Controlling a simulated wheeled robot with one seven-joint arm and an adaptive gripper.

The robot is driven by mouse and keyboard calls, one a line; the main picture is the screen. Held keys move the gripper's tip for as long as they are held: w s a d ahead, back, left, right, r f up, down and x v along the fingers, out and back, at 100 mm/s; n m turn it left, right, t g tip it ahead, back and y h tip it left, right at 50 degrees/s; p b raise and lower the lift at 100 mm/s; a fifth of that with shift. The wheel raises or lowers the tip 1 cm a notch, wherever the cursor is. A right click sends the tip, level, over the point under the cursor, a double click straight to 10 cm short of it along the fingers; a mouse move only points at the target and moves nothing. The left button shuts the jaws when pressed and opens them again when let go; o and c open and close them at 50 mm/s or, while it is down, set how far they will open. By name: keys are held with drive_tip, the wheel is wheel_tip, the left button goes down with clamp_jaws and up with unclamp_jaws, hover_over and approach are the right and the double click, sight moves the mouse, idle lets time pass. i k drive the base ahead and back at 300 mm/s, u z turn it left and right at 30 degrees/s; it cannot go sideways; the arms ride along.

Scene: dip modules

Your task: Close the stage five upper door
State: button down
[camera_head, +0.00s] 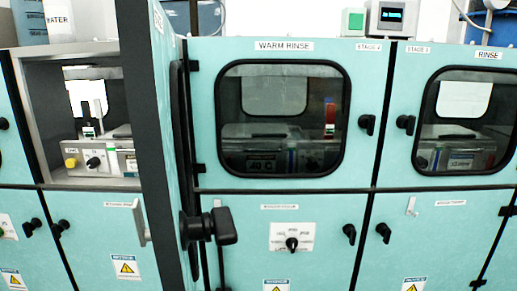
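An upper door (163,65) stands wide open, swung out toward me and seen nearly edge-on. Its dark grey edge (148,110) runs down the picture, and its teal outer face points right. A black handle (222,226) sticks out to the right from this face near the bottom. I cannot read a stage number on it. The open compartment (95,185) is to its left, with a grey box unit (122,155) inside; the door hides its right part. My gripper is not in view.
The shut warm rinse door (210,120), labelled stage 4, is to the right of the open door. Lower doors (330,265) with black knobs look shut. Containers and instruments (393,18) stand on top.

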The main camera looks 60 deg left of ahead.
sight(153, 82)
drive_tip(key=i, duration=0.6)
drive_tip(key=u, duration=3.1)
